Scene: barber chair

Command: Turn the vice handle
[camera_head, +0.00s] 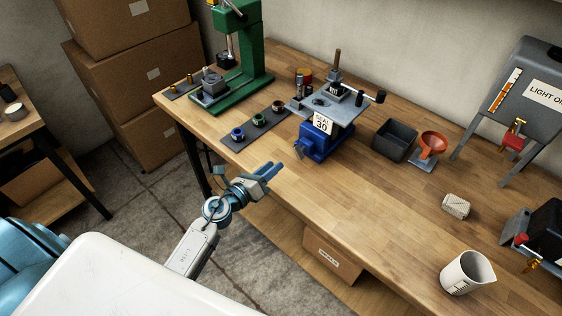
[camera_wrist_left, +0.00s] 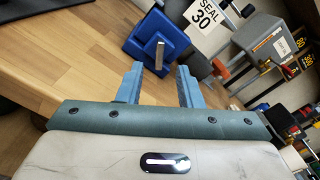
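A blue vice (camera_head: 318,145) stands at the front of the wooden bench, under a grey plate with a "SEAL 30" tag (camera_head: 322,124). A short grey metal bar (camera_head: 303,150), which looks like the vice handle, sits on its front face. In the left wrist view the blue vice (camera_wrist_left: 150,38) and the bar (camera_wrist_left: 160,54) show just beyond the fingertips. My left gripper (camera_head: 274,171) is at the bench's front edge, left of and nearer than the vice. In the left wrist view its fingers (camera_wrist_left: 160,82) are apart with nothing between them. My right gripper is not in view.
A dark mat with coloured rings (camera_head: 258,123) and a green press (camera_head: 243,60) stand left of the vice. A rod with black knobs (camera_head: 368,96) sticks out right above it. A grey bin (camera_head: 395,140) and orange funnel (camera_head: 433,143) stand right. The bench front is clear.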

